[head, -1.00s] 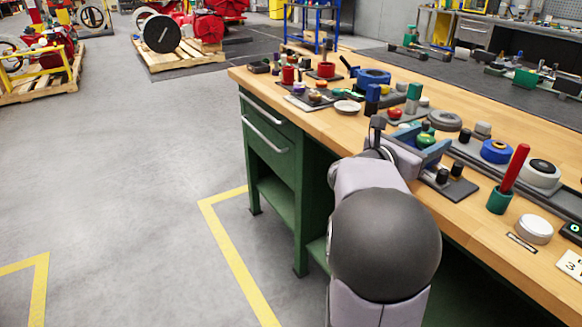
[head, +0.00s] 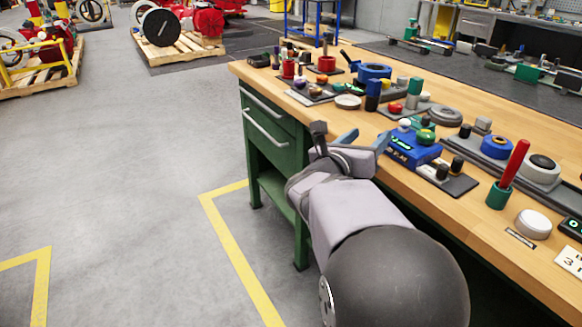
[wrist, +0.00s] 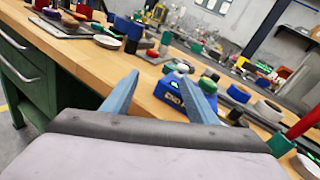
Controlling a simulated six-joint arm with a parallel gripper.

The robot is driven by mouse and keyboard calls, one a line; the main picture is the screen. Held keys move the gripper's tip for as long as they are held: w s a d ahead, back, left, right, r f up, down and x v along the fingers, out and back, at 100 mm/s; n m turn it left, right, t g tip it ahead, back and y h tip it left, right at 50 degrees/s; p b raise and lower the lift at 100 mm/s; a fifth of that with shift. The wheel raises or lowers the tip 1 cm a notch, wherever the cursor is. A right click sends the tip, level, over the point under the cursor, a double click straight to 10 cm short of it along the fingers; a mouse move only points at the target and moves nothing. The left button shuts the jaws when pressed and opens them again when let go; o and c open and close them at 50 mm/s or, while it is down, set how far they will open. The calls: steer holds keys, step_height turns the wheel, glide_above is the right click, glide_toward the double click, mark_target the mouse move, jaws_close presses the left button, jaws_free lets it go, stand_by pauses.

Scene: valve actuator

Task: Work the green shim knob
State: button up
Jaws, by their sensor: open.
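A green knob (head: 425,137) sits on top of a blue box (head: 414,152) with light lettering, near the bench's front edge. In the wrist view the blue box (wrist: 174,96) shows beyond the right finger, and a green knob (wrist: 206,85) is partly hidden by that finger. My gripper (head: 366,139) is open, just in front of the bench edge and left of the box. The knob is outside the jaws.
Two black posts on a dark plate (head: 462,183) stand right of the box. A red-handled tool in a green cup (head: 500,195) stands further right. A red button (head: 395,108) and a white disc (head: 347,102) lie behind and left. Open floor lies left of the bench.

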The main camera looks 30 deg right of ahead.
mark_target(421, 139)
steer(key=w+a+f+n+t+y, duration=0.2)
steer(key=w+a+f+n+y, duration=0.2)
steer(key=n, duration=0.4)
steer(key=w+a+f+n+t+y, duration=0.2)
steer(key=w+a+f+n, duration=0.3)
steer(key=a+n, duration=0.4)
steer(key=shift+w+a+f+t+y+b, duration=0.2)
steer(key=shift+w+f+t+y+b, duration=0.2)
steer(key=shift+w+y, duration=0.5)
